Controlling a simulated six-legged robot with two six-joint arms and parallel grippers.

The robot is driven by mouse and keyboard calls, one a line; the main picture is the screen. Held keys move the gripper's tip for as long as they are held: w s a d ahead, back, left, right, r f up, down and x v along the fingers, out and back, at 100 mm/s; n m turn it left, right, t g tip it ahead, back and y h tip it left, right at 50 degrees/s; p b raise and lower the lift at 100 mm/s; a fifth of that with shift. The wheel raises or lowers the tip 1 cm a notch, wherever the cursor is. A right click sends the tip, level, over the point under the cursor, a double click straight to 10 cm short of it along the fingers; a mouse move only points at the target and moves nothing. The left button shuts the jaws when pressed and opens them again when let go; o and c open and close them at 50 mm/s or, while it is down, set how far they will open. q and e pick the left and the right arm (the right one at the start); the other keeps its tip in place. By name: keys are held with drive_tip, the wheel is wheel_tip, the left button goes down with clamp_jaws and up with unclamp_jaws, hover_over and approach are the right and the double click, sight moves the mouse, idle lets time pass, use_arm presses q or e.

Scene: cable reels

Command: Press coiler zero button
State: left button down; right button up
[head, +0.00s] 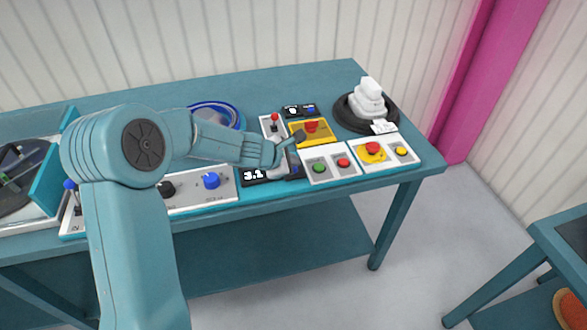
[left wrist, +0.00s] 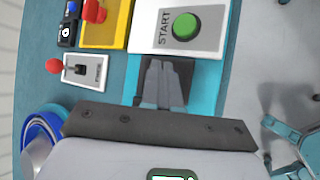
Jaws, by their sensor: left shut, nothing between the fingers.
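My left gripper (head: 298,138) reaches in from the left over the control panels on the teal table. Its fingers are shut and empty, and they also show in the left wrist view (left wrist: 163,75). They are over a dark box with a "3.1" display (head: 254,175), just beside the START panel (head: 320,178). The gripper covers part of that box, and I cannot tell whether the fingers touch it. A small blue patch (head: 295,171) shows at its right end. A second small dark display box (head: 292,111) with a blue button (head: 311,110) sits farther back. My right gripper is not in view.
Close around are a green START button (left wrist: 185,25), a red button (head: 343,162), a yellow box with a red knob (head: 311,126) and a red-knobbed lever (head: 274,118). A black reel base (head: 345,118) stands at the back right. A blue knob (head: 211,181) is left.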

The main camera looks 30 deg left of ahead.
use_arm(q)
drive_tip(key=shift+f+b, duration=0.45)
drive_tip(key=shift+b, duration=0.1)
idle(0.4)
drive_tip(key=shift+r, duration=0.1)
drive_tip(key=shift+r+p, duration=0.8)
drive_tip(key=shift+p, duration=0.1)
wheel_tip(320, 180, up, 5)
drive_tip(key=p, duration=0.5)
drive_tip(key=shift+r, duration=0.1)
idle(0.7)
